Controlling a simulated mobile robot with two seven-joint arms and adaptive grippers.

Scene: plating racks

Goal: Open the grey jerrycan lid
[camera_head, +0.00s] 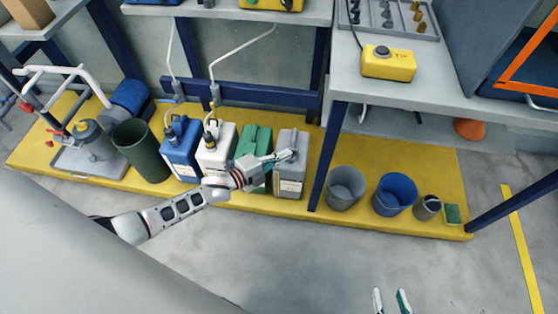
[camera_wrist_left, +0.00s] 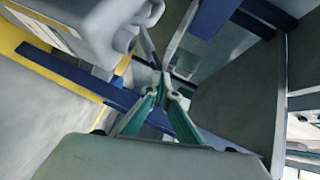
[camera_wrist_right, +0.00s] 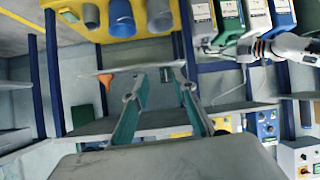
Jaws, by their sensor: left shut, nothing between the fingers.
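The grey jerrycan (camera_head: 290,180) stands upright on the yellow platform, at the right end of a row of jerrycans. My left gripper (camera_head: 286,156) is at its top in the head view, shut with nothing between the fingers. In the left wrist view the grey jerrycan (camera_wrist_left: 88,28) fills the upper left, beside the shut fingertips of my left gripper (camera_wrist_left: 163,84). I cannot tell whether they touch it. The lid is not clearly visible; the gripper covers part of the top. My right gripper (camera_head: 391,301) is open and empty, far from the jerrycan; its spread fingers show in the right wrist view (camera_wrist_right: 158,82).
A green jerrycan (camera_head: 250,143), a white one (camera_head: 213,160) and a blue one (camera_head: 180,158) stand left of the grey one. A blue table leg (camera_head: 327,158) rises close on its right, then a grey bucket (camera_head: 345,188) and a blue bucket (camera_head: 395,195). The front floor is clear.

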